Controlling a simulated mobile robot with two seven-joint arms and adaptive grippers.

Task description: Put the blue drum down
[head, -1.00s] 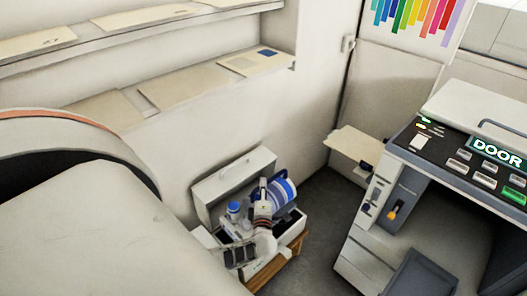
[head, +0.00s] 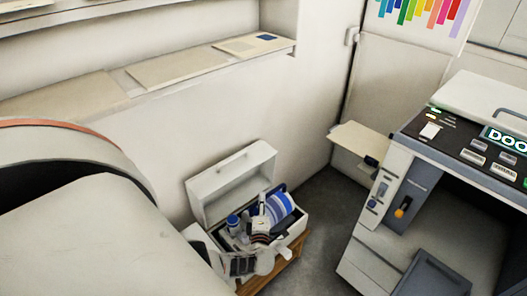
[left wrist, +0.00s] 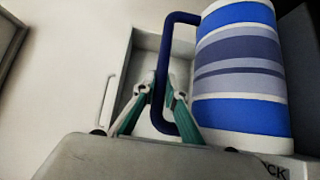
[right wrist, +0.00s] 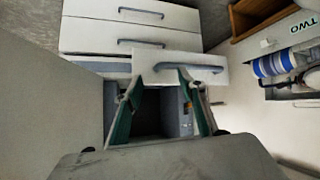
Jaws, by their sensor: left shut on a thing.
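The blue drum (head: 281,206) has blue, white and grey stripes and a dark blue handle. In the head view it is at the right end of an open white case (head: 211,207), low in or over the opening; I cannot tell whether it touches the bottom. My left gripper (head: 262,208) is shut on the handle (left wrist: 184,18), beside the drum (left wrist: 240,75) in the left wrist view. The drum (right wrist: 276,64) also shows at the right in the right wrist view. My right gripper (right wrist: 160,90) is open and empty, facing a grey-handled drawer front.
A bottle with a blue cap (head: 233,221) stands in the case's left part. The case rests on a wooden stand (head: 276,272). A grey machine (head: 385,240) with a control panel stands to the right, with bare floor (head: 325,230) between. A wall shelf (head: 180,68) is above.

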